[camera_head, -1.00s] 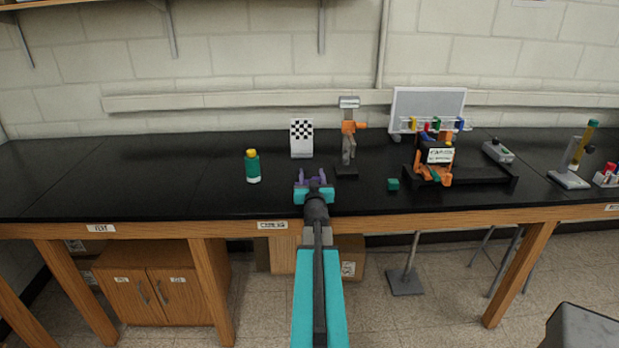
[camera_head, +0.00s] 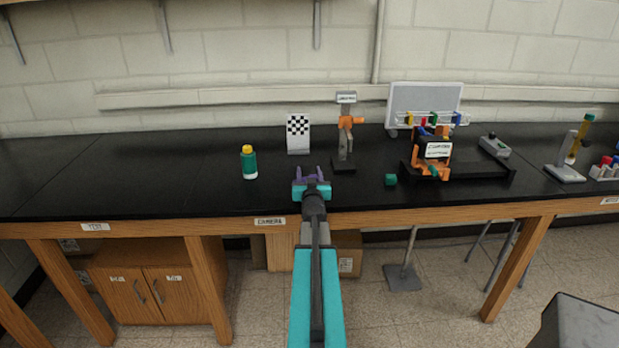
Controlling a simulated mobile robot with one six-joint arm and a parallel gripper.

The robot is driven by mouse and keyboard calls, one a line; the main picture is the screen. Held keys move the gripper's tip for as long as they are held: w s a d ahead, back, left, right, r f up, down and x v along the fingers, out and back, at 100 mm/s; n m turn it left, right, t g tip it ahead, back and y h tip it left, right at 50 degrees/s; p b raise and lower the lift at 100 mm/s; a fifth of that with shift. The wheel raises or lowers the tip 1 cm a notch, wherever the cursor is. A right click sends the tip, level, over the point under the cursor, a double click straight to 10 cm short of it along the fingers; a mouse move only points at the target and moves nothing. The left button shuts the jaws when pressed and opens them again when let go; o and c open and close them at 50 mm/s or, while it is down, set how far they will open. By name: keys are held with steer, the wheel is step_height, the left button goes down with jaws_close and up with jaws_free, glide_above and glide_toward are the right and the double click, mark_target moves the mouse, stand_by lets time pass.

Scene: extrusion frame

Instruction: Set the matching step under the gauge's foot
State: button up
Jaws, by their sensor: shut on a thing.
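A gauge stand with a grey column, an orange arm and a small white display (camera_head: 346,132) stands upright on the black bench, with a dark foot (camera_head: 343,166) at its base. My gripper (camera_head: 311,174) has purple fingers and is over the bench, to the left of the foot and nearer to me. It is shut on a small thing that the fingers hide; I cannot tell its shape. A small teal block (camera_head: 391,180) lies on the bench to the right of the foot. I cannot tell whether anything is under the gauge's foot.
A green bottle with a yellow cap (camera_head: 249,163) stands to the left. A checkered card (camera_head: 298,134) stands behind my gripper. At right are an orange and black fixture (camera_head: 432,160), a grey device (camera_head: 494,147) and a tube stand (camera_head: 567,172). The bench's left part is clear.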

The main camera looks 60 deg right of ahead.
steer(key=shift+f, duration=0.4)
steer(key=shift+w+a, duration=0.2)
steer(key=shift+w, duration=0.05)
steer(key=shift+f, duration=0.2)
steer(key=o, duration=1.2)
steer(key=shift+d, duration=0.1)
steer(key=shift+s+b, duration=0.1)
steer(key=shift+b, duration=0.25)
